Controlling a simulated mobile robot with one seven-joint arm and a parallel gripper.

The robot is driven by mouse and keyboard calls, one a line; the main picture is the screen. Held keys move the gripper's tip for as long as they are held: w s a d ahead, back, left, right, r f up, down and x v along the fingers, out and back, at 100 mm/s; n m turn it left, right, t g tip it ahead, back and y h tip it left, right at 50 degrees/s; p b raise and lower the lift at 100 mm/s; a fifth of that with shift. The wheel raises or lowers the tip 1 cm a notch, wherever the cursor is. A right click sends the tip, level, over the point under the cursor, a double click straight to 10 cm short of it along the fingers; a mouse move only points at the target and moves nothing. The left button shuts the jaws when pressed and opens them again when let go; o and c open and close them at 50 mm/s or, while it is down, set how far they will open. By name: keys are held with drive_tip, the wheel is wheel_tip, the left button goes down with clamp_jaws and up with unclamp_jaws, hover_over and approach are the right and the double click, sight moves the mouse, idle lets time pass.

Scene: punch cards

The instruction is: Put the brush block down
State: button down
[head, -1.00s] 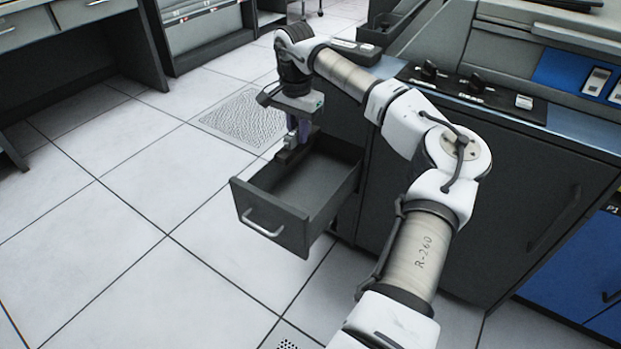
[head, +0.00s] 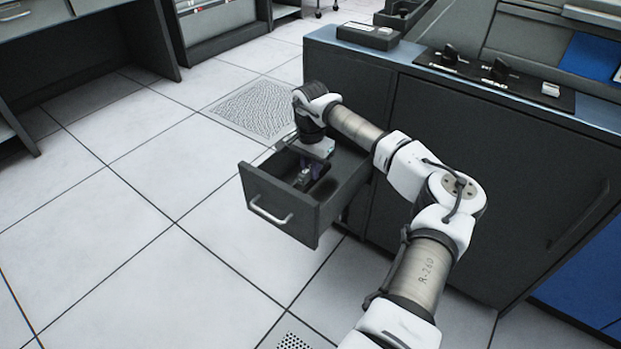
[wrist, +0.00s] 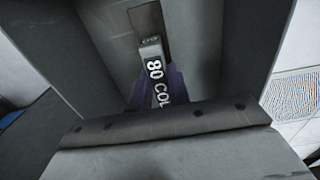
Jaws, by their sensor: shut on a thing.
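The brush block (head: 303,181) is a dark, narrow block inside the open drawer (head: 283,212). In the wrist view the block (wrist: 151,48) has a raised part lettered "80 COL" and a brownish-grey strip reaching away from it. My gripper (head: 310,170) points down into the drawer. Its purple fingers, also in the wrist view (wrist: 157,88), are shut on the raised part from both sides. The block is at or close to the drawer floor; I cannot tell whether it touches. Its near end is hidden behind my gripper's body.
The drawer walls (wrist: 215,45) stand close around my gripper. The drawer sticks out of a dark cabinet (head: 470,190) with switches (head: 480,70) on top. The tiled floor left of it is clear, with a perforated tile (head: 255,108) behind.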

sight(310, 177)
wheel_tip(310, 177, down, 3)
drive_tip(key=shift+f, duration=0.15)
drive_tip(key=shift+b, duration=0.3)
drive_tip(key=c, duration=1.3)
unclamp_jaws()
drive_tip(key=shift+f, duration=0.1)
wheel_tip(310, 177, up, 12)
drive_tip(key=p, duration=0.3)
drive_tip(key=shift+r, duration=0.2)
